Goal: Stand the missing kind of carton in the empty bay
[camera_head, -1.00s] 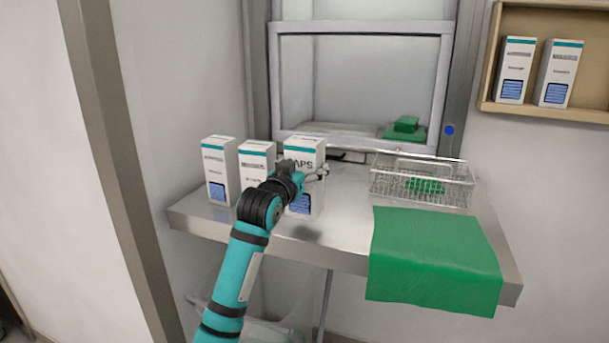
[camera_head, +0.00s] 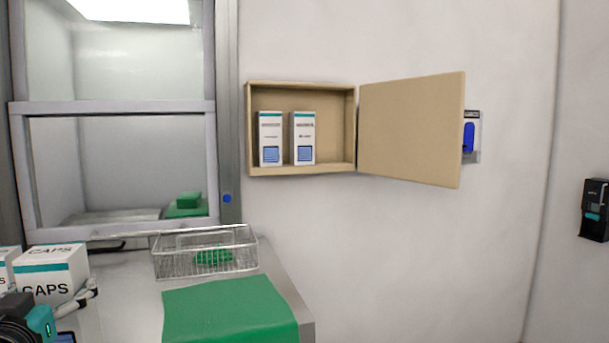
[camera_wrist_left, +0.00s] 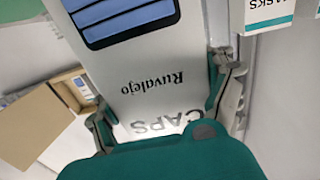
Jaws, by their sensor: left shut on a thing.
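My left gripper (camera_head: 81,299) is at the lower left of the head view, shut on a white carton marked CAPS (camera_head: 52,274) with a teal band. In the left wrist view the fingers clasp both sides of this CAPS carton (camera_wrist_left: 150,75), which also reads "Ruvalejo" and has a blue label. Another white carton (camera_head: 8,270) is cut off at the left edge. The wall cabinet (camera_head: 303,171) is open and holds two white cartons, one at left (camera_head: 270,138) and one in the middle (camera_head: 303,138). The cabinet's right part is bare. My right gripper is out of view.
The cabinet door (camera_head: 411,130) stands swung out to the right. A wire basket (camera_head: 205,262) with green contents and a green cloth (camera_head: 229,312) lie on the metal counter (camera_head: 130,300). A pass-through window (camera_head: 112,108) is at left. A blue-fronted dispenser (camera_head: 470,137) hangs behind the door.

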